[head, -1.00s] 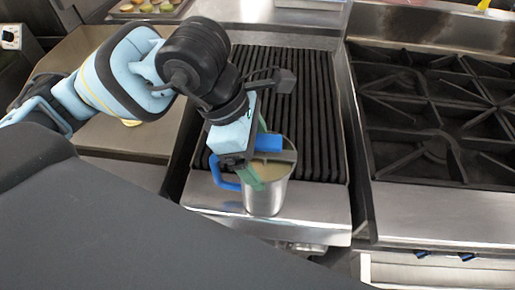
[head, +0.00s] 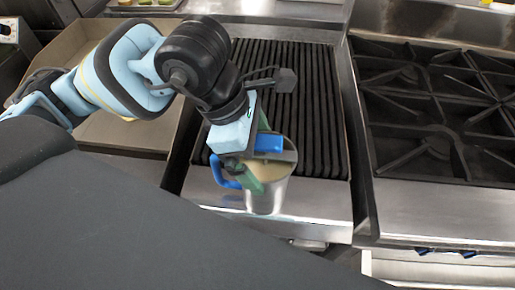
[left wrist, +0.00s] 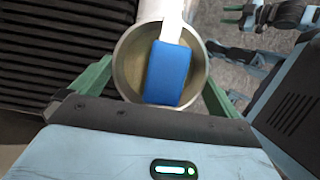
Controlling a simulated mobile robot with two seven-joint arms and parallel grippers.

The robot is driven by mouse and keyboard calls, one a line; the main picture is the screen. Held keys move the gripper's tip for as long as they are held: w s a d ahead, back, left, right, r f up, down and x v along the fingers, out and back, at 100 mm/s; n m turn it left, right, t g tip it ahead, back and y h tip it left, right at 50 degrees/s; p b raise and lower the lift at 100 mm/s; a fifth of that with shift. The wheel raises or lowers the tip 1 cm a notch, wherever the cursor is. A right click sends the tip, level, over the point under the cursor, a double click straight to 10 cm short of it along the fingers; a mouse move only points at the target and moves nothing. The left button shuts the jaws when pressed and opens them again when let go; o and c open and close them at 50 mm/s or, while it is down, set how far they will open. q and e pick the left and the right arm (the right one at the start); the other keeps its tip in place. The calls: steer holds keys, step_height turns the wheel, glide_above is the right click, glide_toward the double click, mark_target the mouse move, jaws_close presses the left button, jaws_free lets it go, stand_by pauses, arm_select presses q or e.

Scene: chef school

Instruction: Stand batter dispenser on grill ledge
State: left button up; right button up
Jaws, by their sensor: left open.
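The batter dispenser (head: 270,198) is a steel cup of pale batter with blue handle parts. It looks upright over the steel grill ledge (head: 325,205) in front of the ribbed grill. I cannot tell whether its base touches the ledge. My left gripper (head: 262,157) is open, with green fingers on either side of the dispenser's upper part. In the left wrist view, the dispenser's round rim (left wrist: 124,78) lies between the open left gripper's (left wrist: 157,88) fingers, with a blue block across its mouth.
The dark grill grate (head: 315,110) lies behind the ledge. The ledge right of the dispenser is clear.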

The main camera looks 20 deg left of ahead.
arm_select(q)
steer(key=v, duration=1.2)
steer(key=shift+p, duration=0.35)
steer(key=shift+s+f, duration=0.1)
